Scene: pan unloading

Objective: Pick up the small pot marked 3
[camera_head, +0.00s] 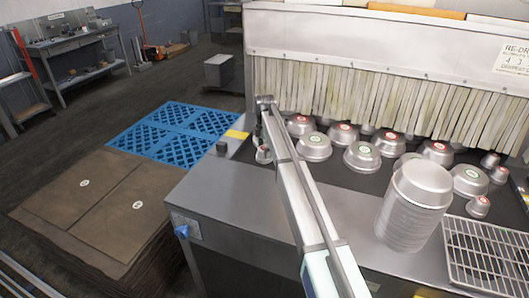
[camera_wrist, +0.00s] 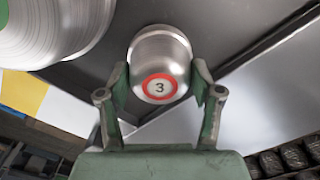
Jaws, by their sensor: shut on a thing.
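The small metal pot marked 3 (camera_wrist: 160,55) is in the middle of the wrist view, with a red ring around the number on its end. My gripper (camera_wrist: 160,80) has its two green fingers pressed against opposite sides of the pot, shut on it. In the head view, a small pot (camera_head: 263,155) shows partly behind the end of my arm, at the left end of the dark surface. My fingers are mostly hidden there by the arm, and I cannot tell if the pot touches the surface.
Several upturned metal pots with red or green labels, such as this one (camera_head: 362,157), stand to the right, before a strip curtain (camera_head: 370,95). A tall stack of pans (camera_head: 412,210) and a wire rack (camera_head: 485,258) are nearer. A large pot (camera_wrist: 45,30) is close at upper left in the wrist view.

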